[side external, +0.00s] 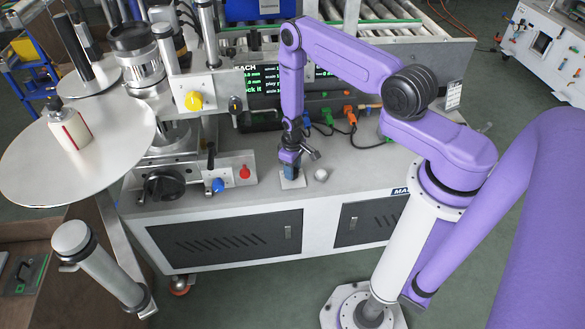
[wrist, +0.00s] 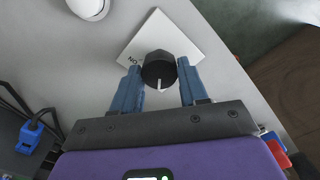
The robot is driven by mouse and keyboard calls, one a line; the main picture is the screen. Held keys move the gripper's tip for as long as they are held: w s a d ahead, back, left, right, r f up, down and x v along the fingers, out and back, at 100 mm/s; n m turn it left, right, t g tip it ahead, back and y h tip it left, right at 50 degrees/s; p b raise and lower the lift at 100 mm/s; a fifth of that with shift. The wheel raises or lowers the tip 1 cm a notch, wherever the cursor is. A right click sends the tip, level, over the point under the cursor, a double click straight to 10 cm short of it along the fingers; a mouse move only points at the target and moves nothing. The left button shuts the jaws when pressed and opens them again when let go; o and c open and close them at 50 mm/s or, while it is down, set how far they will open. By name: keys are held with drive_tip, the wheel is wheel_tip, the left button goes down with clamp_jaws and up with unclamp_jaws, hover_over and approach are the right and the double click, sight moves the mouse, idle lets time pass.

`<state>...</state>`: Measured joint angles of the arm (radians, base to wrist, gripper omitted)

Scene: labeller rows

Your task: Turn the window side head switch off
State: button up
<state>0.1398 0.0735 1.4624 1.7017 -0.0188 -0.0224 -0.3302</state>
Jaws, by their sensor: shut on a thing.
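The switch is a black round knob (wrist: 159,70) with a white pointer line, on a square white plate (wrist: 182,32). The pointer faces down the wrist picture, toward my gripper's body. Small lettering, seemingly "ON" turned around, shows on the plate left of the knob, partly covered by a finger. My gripper (wrist: 160,84) has its blue fingers on either side of the knob, shut on it. In the side view my gripper (side external: 291,172) points down at the plate (side external: 293,183) on the grey tabletop; the knob is hidden there behind the fingers.
A small white rounded thing (side external: 321,175) stands just right of the plate. Cables with orange and green plugs (side external: 349,116) lie behind. The tabletop to the right is clear.

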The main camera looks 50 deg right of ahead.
drive_tip(key=shift+n, duration=0.6)
drive_tip(key=o, duration=1.1)
drive_tip(key=shift+c, duration=0.2)
wheel_tip(320, 180, up, 18)
drive_tip(key=shift+f, duration=0.25)
